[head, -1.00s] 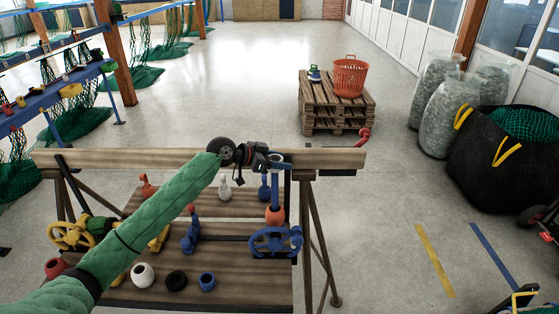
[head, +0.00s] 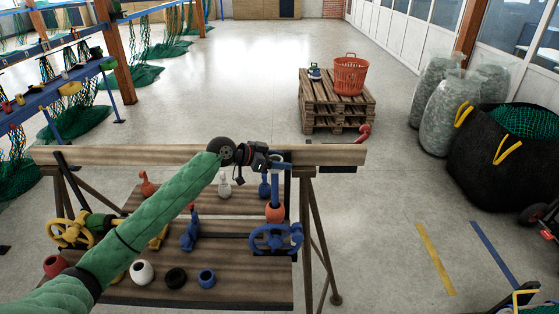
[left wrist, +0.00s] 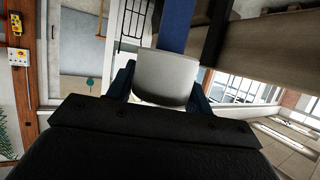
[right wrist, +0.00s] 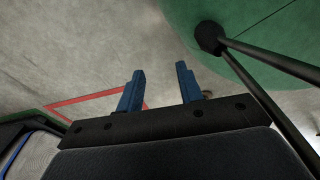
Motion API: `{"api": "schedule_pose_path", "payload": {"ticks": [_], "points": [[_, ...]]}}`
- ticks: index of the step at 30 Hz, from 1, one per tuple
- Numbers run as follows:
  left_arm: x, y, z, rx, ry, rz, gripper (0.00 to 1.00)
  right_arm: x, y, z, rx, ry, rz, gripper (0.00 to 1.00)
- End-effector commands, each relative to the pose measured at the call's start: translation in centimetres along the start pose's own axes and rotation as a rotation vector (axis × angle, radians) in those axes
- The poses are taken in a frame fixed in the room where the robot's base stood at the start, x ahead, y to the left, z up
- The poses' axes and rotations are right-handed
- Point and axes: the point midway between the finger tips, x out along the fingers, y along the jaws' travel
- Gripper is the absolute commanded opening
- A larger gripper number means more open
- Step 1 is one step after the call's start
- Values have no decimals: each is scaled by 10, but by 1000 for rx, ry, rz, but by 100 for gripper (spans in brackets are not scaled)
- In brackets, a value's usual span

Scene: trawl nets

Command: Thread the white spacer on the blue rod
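My left gripper (head: 278,161) is at the top of an upright blue rod (head: 279,188) by the right part of the beam. In the left wrist view its blue fingers (left wrist: 165,90) are shut on a white spacer (left wrist: 165,78). The blue rod (left wrist: 176,28) runs in line with the spacer, its near end hidden by it; I cannot tell whether the spacer is around the rod or only against its end. An orange spacer (head: 275,212) sits low on the rod. My right gripper (right wrist: 160,90) is open and empty, seen only in its wrist view.
Red, white (head: 141,272), black (head: 176,278) and blue (head: 207,278) rings lie on the bench front. A blue handwheel (head: 275,238) is below the rod, a yellow one (head: 70,230) at left.

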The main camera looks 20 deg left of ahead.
Motion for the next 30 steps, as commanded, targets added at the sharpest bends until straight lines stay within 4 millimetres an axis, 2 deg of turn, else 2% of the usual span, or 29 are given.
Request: {"api": "schedule_pose_path", "payload": {"ticks": [1, 3, 10, 17, 19, 21, 27, 30], "points": [[0, 0, 0, 0, 0, 0, 61, 0, 4, 0, -1, 0, 3, 36], [0, 0, 0, 0, 0, 0, 73, 0, 9, 0, -3, 1, 7, 36], [0, 0, 0, 0, 0, 0, 73, 0, 15, 3, -5, -2, 13, 36], [-10, -1, 3, 1, -1, -2, 73, 6, 2, 7, -1, -11, 2, 36], [-18, -1, 4, 2, -1, -2, 73, 4, -6, -18, 1, 14, -5, 36], [-27, -1, 5, 2, -2, -2, 73, 4, -4, -34, 1, 27, -3, 36], [-54, 0, 4, 1, -1, -1, 73, 0, 0, -67, 1, 48, 1, 36], [-65, -1, 3, 1, -1, -2, 73, -4, 0, -77, 2, 49, 1, 36]]}}
